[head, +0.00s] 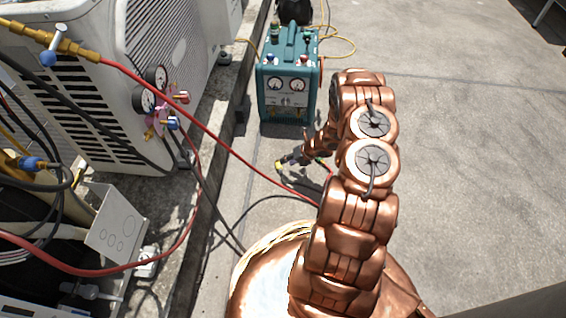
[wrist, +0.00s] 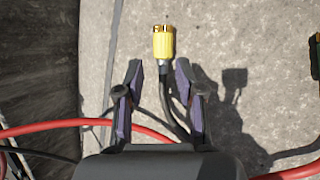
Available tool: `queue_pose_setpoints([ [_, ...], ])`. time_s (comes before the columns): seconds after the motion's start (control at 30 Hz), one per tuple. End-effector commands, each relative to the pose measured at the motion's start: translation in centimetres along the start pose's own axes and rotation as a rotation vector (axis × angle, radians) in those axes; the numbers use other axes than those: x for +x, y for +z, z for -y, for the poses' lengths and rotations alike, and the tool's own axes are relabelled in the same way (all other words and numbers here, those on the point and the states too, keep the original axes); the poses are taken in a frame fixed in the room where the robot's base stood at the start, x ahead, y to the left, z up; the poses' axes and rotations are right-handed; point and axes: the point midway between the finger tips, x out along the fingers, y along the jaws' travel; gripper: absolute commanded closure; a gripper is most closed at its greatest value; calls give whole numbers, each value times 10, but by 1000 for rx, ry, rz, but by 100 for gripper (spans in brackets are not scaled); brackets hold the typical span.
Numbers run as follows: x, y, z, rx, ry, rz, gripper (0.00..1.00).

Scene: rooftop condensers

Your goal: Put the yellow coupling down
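The yellow coupling (wrist: 163,45) has a brass end and sits on a black hose. In the wrist view it is just beyond my fingertips, over the grey concrete. In the head view the coupling (head: 279,165) is a small yellow spot left of my gripper (head: 289,161), low by the ground. I cannot tell for sure whether it touches the concrete.
A teal machine with gauges (head: 289,82) stands behind my gripper. A white condenser (head: 130,80) with a pink gauge manifold (head: 172,100) stands at left, beyond a concrete kerb. A red hose (head: 235,150) crosses near my arm. Concrete at right is clear.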

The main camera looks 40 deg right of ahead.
Motion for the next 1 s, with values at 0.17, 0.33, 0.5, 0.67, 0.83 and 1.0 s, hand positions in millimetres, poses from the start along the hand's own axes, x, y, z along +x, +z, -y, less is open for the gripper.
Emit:
queue_pose_setpoints([
  [0.17,-37,1,-1,2,-1,1,63],
  [0.33,-57,1,-1,0,-1,1,63],
  [0.5,-67,3,0,4,-8,3,63],
  [0.67,-81,23,4,69,-90,25,63],
  [0.83,-115,64,4,227,-252,99,63],
  [1.0,-159,99,-4,418,-399,207,63],
])
